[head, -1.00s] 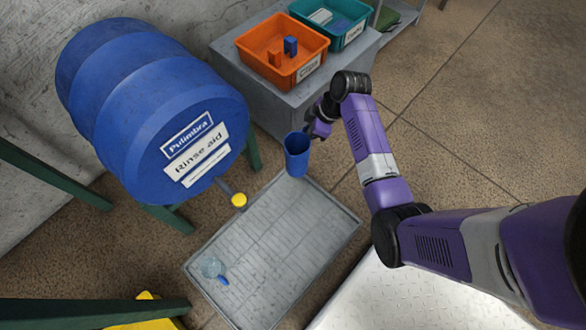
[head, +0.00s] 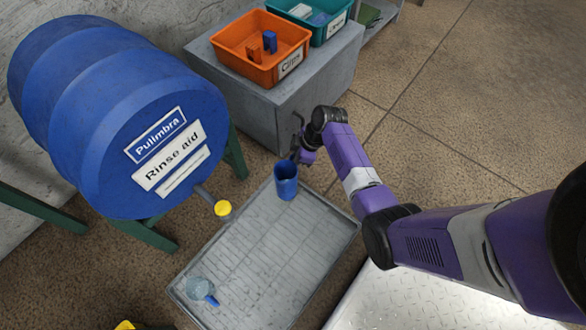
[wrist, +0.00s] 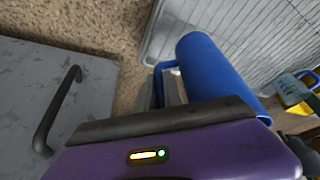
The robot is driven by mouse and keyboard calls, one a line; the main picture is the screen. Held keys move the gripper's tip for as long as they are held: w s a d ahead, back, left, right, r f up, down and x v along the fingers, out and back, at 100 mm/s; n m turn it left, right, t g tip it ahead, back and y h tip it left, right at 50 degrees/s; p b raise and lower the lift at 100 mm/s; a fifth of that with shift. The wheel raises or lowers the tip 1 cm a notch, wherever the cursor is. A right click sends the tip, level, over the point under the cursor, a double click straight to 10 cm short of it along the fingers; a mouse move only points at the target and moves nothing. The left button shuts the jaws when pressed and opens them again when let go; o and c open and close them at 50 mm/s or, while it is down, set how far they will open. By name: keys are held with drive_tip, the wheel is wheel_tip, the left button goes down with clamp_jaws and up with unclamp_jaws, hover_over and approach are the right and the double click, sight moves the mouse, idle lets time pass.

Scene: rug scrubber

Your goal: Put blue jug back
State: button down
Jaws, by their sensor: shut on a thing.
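The blue jug (head: 286,183) is upright at the far corner of the grey ribbed tray (head: 262,250). I cannot tell whether its base touches the tray. My gripper (head: 299,157) is on the jug's far side and shut on it. In the wrist view the blue jug (wrist: 215,72) stands beyond my gripper (wrist: 168,88), whose fingers close at the jug's blue handle; the exact grip is partly hidden by my wrist.
A big blue barrel (head: 110,110) labelled Rinse aid, with a yellow-capped tap (head: 223,209), stands left of the tray. A clear cup with a blue handle (head: 202,290) lies on the tray. A grey cabinet (head: 300,92) behind holds an orange bin (head: 235,60) and a teal bin (head: 325,28).

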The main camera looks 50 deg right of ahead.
wheel_tip(320, 180, down, 4)
drive_tip(key=shift+r+b, duration=0.1)
drive_tip(key=shift+b, duration=0.95)
drive_tip(key=c, duration=1.5)
unclamp_jaws()
drive_tip(key=p+v, duration=0.6)
drive_tip(key=v, duration=0.6)
drive_tip(key=shift+p, duration=0.4)
